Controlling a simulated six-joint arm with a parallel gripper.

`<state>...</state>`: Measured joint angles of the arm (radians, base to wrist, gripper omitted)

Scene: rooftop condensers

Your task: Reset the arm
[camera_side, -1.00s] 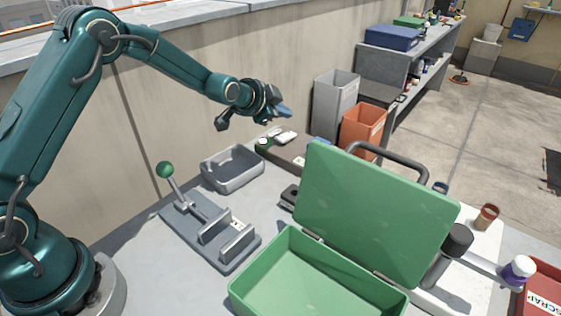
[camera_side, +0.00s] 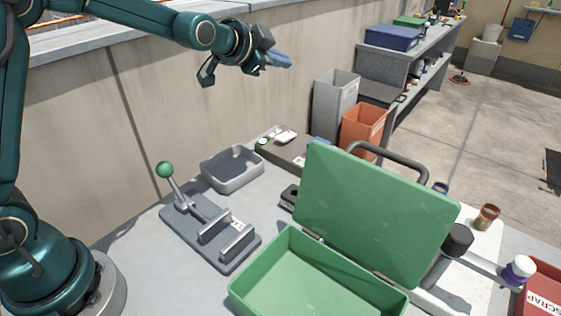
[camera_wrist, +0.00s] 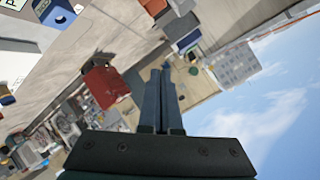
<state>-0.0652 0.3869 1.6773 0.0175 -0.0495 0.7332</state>
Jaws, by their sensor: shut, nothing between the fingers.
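My gripper (camera_side: 279,60) is at the upper middle of the side view, raised well above the worktop and in front of the concrete wall. Its fingers point to the right and touch nothing. In the wrist view the two blue-grey fingers (camera_wrist: 160,100) lie together with nothing held between them. My arm stretches out nearly level from the upper left of the side view.
A green case (camera_side: 378,212) stands with its lid up on the worktop. A lever fixture (camera_side: 210,232) with a green knob and a grey tray (camera_side: 232,170) lie left of it. An orange bin (camera_side: 362,128) and grey bin (camera_side: 335,105) stand behind. Air around the gripper is clear.

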